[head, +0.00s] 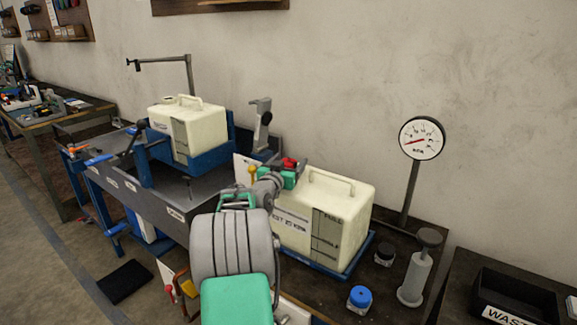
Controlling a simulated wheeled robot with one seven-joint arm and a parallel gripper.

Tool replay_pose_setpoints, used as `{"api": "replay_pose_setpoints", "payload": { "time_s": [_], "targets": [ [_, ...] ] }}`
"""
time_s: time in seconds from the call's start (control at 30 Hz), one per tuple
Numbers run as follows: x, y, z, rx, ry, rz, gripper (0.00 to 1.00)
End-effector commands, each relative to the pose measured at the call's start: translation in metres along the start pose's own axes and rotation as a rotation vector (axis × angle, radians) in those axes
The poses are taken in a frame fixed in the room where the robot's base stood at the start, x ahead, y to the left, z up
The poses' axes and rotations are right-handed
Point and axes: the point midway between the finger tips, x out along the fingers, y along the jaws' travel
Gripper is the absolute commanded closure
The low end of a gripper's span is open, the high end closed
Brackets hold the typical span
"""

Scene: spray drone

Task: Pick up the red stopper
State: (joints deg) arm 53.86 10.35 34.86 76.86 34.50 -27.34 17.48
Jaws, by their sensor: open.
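A small red piece (289,162), which looks like the red stopper, shows just beyond the end of my arm, near the top left edge of the front cream tank (330,215). My gripper (287,175) is at that spot, low in front of the red piece and overlapping it in the picture. The fingers are small and partly hidden by my own wrist, and the jaws are open. I cannot tell whether they touch the red piece or are around it. What the red piece rests on is hidden.
A second cream tank (187,128) sits in a blue cradle behind left. A grey post (262,125) stands near my gripper. Right of the front tank are a dial gauge (421,139), a blue-capped jar (359,298), a grey pump (416,275) and a black waste bin (515,300).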

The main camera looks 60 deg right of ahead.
Motion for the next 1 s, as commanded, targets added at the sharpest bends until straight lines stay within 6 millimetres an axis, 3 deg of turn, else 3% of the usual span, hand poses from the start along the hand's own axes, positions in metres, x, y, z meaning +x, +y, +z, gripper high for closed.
{"api": "replay_pose_setpoints", "payload": {
  "time_s": [0.1,0.9,1.0],
  "targets": [
    [-0.0005,-0.0002,0.0002,0.0,0.0,0.0,0.25],
    [-0.001,-0.0005,0.0003,0.0,-0.001,-0.001,0.91],
    [-0.001,-0.0005,0.0,0.001,0.0,-0.001,0.92]
  ]
}}
